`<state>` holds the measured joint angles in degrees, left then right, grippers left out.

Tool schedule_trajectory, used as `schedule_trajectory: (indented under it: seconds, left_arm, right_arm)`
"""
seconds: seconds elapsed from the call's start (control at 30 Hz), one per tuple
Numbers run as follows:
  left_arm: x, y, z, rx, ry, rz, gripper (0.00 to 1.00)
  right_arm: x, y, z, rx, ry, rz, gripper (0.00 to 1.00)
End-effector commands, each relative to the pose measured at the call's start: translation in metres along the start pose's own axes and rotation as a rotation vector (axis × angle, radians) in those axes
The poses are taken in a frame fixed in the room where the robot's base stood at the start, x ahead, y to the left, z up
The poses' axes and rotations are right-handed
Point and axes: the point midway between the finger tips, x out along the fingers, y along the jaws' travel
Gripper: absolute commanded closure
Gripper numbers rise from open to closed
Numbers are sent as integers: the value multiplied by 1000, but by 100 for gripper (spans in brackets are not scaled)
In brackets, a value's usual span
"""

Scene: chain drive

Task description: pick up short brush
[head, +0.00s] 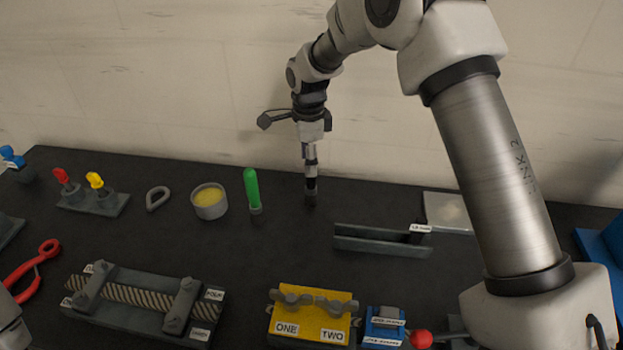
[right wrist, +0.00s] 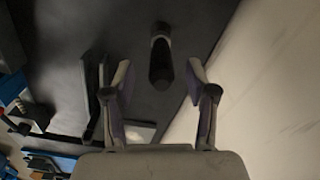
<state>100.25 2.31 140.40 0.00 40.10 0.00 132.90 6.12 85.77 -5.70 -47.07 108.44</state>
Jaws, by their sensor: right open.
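A short upright brush with a dark handle (head: 311,188) stands on the black table, right of the green-handled brush (head: 252,190). In the right wrist view the dark handle (right wrist: 161,62) has a lighter band and points toward my right gripper (right wrist: 159,74). My right gripper (head: 310,165) is directly above the brush, pointing down. Its two fingers are open, one on each side of the handle's near end, with gaps visible on both sides. The brush's lower end is hard to make out. My left gripper is outside the view; only a bit of my left arm shows.
A cup of yellow grease (head: 209,201) and a grey link (head: 157,198) are left of the brushes. A dark channel-shaped holder (head: 382,240) and a pale plate (head: 447,212) are to the right. The wall stands close behind.

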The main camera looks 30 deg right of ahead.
Motion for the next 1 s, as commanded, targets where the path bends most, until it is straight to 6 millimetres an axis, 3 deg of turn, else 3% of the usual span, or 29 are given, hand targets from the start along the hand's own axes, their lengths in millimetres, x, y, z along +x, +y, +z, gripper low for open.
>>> schedule_trajectory:
  seconds: [0.1,0.2,0.43,0.47,0.6,0.63,1.0]
  left_arm:
    - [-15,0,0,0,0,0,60]
    - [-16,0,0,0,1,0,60]
    - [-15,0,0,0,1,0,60]
    - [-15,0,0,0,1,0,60]
    - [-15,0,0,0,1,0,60]
    - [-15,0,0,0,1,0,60]
    - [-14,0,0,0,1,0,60]
  right_arm:
    - [19,2,-3,1,1,6,43]
    - [36,2,-2,1,1,3,43]
    - [43,1,-2,0,0,0,43]
    - [43,1,-2,0,0,0,47]
    - [43,1,-2,0,0,1,96]
    - [43,1,-2,0,0,1,100]
    - [42,1,-2,0,0,1,100]
